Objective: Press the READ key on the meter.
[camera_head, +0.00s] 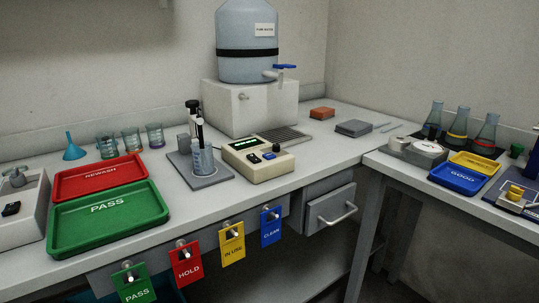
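The meter (262,172) is a beige box on the bench, right of a grey stand. Its lit green display (244,144) is at the back of its sloped top. A dark key (253,158), a blue key (269,156) and a black knob (276,148) show on its face. The key labels are too small to read, so I cannot tell which is READ. My gripper is not in view.
A beaker (203,159) with a probe in it stands on the grey stand (203,179) left of the meter. A water tank (248,42) with a blue tap sits behind. Red (62,187) and green (62,244) trays lie left. Colored tags hang in front.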

